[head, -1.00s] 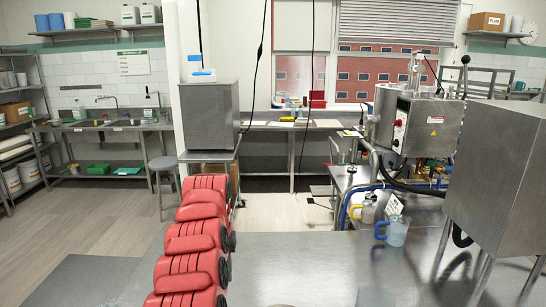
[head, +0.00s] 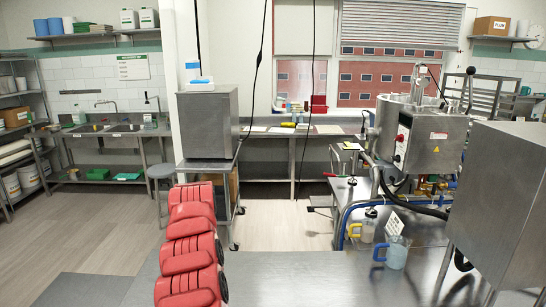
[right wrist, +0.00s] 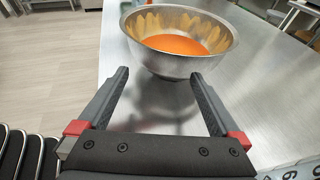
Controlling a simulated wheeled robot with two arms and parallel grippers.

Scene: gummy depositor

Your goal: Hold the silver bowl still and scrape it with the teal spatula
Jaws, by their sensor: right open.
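The silver bowl (right wrist: 168,65) stands on the steel table in the right wrist view, with orange liquid inside and orange smears on its inner wall. My right gripper (right wrist: 160,75) is open and empty, with its two fingers pointing at the near side of the bowl. The fingertips appear just short of the bowl's near wall; I cannot tell whether they touch it. The bowl is not visible in the head view. I see no teal spatula in either view. My left gripper is out of view.
The steel table (head: 310,280) has a clear stretch at front centre. A steel box on legs (head: 500,200) and the depositor machine (head: 425,140) crowd the right side.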

